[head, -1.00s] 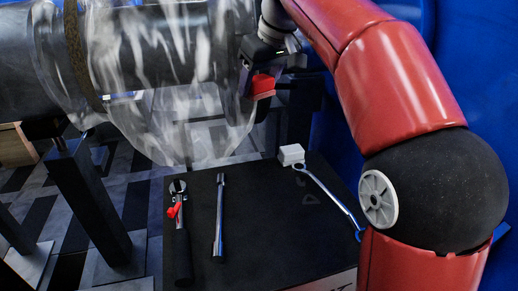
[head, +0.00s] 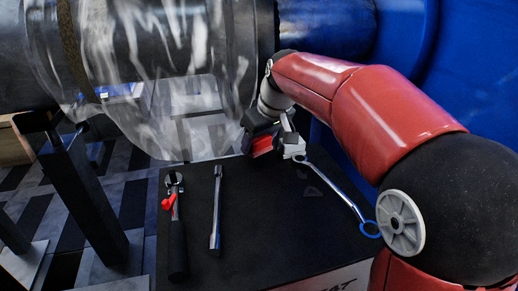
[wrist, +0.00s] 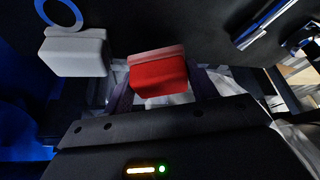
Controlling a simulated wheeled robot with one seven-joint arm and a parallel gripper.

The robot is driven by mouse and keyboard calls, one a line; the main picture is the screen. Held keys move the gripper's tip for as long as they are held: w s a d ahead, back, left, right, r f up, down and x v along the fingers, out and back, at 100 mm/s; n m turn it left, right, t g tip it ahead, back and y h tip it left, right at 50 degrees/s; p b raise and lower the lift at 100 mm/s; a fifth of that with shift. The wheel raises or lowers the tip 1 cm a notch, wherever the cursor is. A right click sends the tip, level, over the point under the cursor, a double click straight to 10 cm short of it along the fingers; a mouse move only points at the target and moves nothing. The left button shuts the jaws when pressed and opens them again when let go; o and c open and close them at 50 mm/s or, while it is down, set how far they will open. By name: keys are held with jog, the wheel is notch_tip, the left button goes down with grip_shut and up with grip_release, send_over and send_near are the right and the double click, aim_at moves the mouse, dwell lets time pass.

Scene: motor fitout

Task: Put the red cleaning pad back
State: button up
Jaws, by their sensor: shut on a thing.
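The red cleaning pad (head: 262,146) is held in my gripper (head: 268,140), over the far edge of the black work surface (head: 260,240). In the wrist view the red pad (wrist: 158,76) sits between the two fingers of my gripper (wrist: 160,88), which is shut on it. A white pad (head: 293,148) rests on the work surface just right of the red one. It also shows in the wrist view (wrist: 73,55), left of the red pad with a small gap. Whether the red pad touches the surface I cannot tell.
A wrench with a blue ring (head: 340,190) lies right of centre, its far end near the white pad. A long steel tool (head: 216,205) and a black-handled ratchet with a red part (head: 176,230) lie left. A large cylinder in clear wrap (head: 150,70) stands behind.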

jog(key=shift+f, duration=1.15)
jog(key=shift+f, duration=0.15)
jog(key=o, duration=0.7)
jog(key=shift+c, duration=0.2)
jog(key=shift+r, duration=0.3)
jog(key=v, duration=1.1)
jog(key=shift+d+r+p, duration=0.15)
jog(key=shift+r+p, duration=0.2)
jog(key=shift+p, duration=0.1)
jog(key=shift+s, duration=0.25)
